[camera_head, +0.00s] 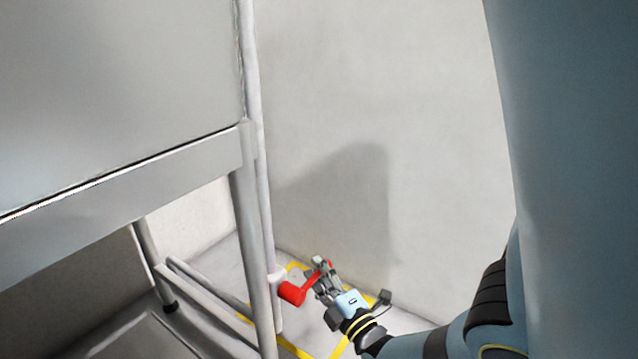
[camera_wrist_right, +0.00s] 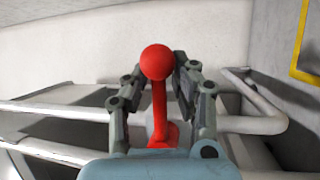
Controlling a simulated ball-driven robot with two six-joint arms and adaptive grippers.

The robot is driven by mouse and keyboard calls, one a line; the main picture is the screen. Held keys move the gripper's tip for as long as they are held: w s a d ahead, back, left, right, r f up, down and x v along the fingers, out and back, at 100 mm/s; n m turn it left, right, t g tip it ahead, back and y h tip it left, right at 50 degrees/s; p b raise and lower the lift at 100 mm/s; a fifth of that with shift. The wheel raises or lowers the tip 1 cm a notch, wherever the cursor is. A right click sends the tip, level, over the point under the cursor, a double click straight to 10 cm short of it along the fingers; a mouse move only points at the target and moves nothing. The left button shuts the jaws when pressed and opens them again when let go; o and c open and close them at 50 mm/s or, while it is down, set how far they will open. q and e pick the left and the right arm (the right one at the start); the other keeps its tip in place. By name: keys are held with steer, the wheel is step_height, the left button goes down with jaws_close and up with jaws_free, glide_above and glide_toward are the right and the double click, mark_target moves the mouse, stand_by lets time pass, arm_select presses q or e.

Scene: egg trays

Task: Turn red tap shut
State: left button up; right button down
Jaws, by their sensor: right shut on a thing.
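The red tap (camera_head: 293,293) sits low on a pale vertical pipe (camera_head: 262,200) beside the metal table's leg. Its red lever runs from the tap body toward my right gripper (camera_head: 322,278). In the right wrist view the lever (camera_wrist_right: 159,105) stands between the two fingers of my right gripper (camera_wrist_right: 157,85), with a round red knob (camera_wrist_right: 156,62) at its end. The right gripper is shut on the lever, near the knob. My left gripper is not in view.
A large metal table (camera_head: 150,185) with legs and lower rails fills the left side. A plain grey wall (camera_head: 330,110) stands behind the tap. A yellow line (camera_head: 340,346) marks the floor around the pipe. Pale tubes (camera_wrist_right: 60,110) cross behind my fingers in the right wrist view.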

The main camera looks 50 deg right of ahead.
steer(key=shift+d+r, duration=0.1)
stand_by(0.4)
steer(key=c, duration=1)
jaws_free()
steer(key=shift+o, duration=0.3)
steer(key=shift+s, duration=0.1)
steer(key=v, duration=1.2)
